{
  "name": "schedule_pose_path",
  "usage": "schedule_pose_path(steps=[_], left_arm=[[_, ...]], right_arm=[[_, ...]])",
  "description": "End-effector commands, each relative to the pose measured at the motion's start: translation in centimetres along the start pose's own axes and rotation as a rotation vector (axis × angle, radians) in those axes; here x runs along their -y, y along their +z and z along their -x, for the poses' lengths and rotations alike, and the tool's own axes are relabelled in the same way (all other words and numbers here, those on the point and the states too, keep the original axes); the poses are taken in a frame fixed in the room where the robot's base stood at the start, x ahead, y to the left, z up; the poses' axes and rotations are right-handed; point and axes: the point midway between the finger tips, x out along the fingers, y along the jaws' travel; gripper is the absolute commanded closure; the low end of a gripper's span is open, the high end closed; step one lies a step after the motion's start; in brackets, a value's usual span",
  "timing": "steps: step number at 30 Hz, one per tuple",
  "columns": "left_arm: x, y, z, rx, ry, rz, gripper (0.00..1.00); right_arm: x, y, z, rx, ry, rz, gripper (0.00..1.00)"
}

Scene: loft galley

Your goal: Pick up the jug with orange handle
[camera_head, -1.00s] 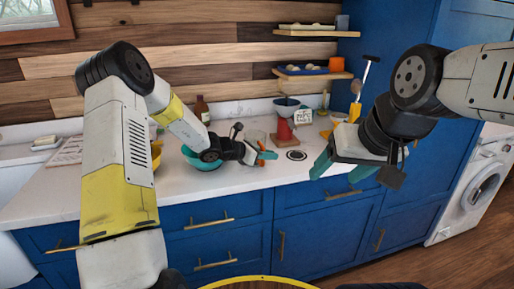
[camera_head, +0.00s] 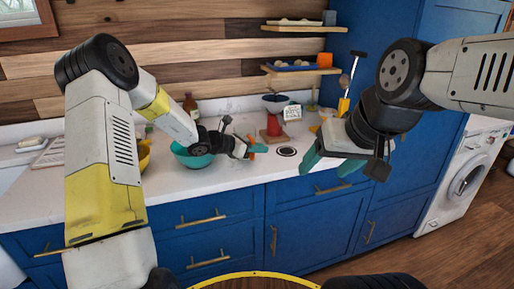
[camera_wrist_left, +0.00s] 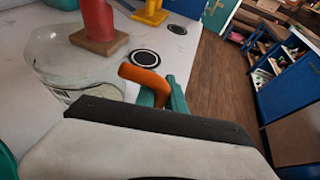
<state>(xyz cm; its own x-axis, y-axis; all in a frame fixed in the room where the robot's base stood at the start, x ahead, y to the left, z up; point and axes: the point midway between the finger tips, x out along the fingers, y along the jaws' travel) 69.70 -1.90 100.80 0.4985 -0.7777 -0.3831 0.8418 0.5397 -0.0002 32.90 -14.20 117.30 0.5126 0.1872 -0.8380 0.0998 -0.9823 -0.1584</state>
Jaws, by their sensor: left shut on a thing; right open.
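The jug is clear glass (camera_wrist_left: 70,75) with an orange handle (camera_wrist_left: 143,78), both seen in the left wrist view. In the head view the orange handle (camera_head: 251,139) is a small patch at my left gripper, and the glass body is mostly hidden by it. My left gripper (camera_head: 257,149) is shut on the handle, its teal fingers also showing in the left wrist view (camera_wrist_left: 166,95). I cannot tell whether the jug's base touches the counter. My right gripper (camera_head: 330,164) is open and empty, in front of the counter's edge on the right.
A red stand (camera_head: 272,128) with a dark bowl on top is just behind the jug. A teal bowl (camera_head: 190,158) is left of my left gripper. A round black-rimmed disc (camera_head: 286,152) lies on the counter (camera_head: 105,190). A yellow-handled tool (camera_head: 345,104) stands at the right.

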Motion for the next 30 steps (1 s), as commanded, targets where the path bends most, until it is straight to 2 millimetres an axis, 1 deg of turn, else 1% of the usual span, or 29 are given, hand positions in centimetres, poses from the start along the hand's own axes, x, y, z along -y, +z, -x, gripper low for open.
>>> schedule_pose_path(steps=[1, 5, 6, 11, 18, 21, 25, 30], left_arm=[[0.0, 0.7, 0.3, 0.002, 0.001, -0.005, 1.00], [0.0, 2.4, 1.1, 0.002, 0.002, -0.005, 1.00], [0.5, 1.8, 1.9, -0.001, 0.001, 0.000, 1.00], [2.2, 0.9, 5.0, 0.000, 0.003, 0.000, 1.00], [5.2, -0.8, 10.4, -0.001, 0.004, 0.001, 1.00], [6.1, -1.2, 12.1, 0.000, 0.003, 0.000, 1.00], [7.0, -1.7, 13.6, -0.001, 0.001, -0.001, 1.00], [7.5, -1.9, 14.4, 0.001, 0.000, -0.001, 1.00]], right_arm=[[0.0, 0.0, 0.0, 0.000, 0.000, 0.000, 0.33], [0.0, 0.0, 0.0, 0.000, 0.000, 0.000, 0.33], [0.0, 0.0, 0.0, 0.000, 0.000, 0.000, 0.33], [0.0, 0.0, 0.0, 0.000, 0.000, 0.000, 0.33], [0.0, 0.0, 0.0, 0.000, 0.000, 0.000, 0.33], [0.0, 0.0, 0.0, 0.000, 0.000, 0.000, 0.33], [0.0, 0.0, 0.0, 0.000, 0.000, 0.000, 0.33], [0.0, 0.0, 0.0, 0.000, 0.000, 0.000, 0.33]])
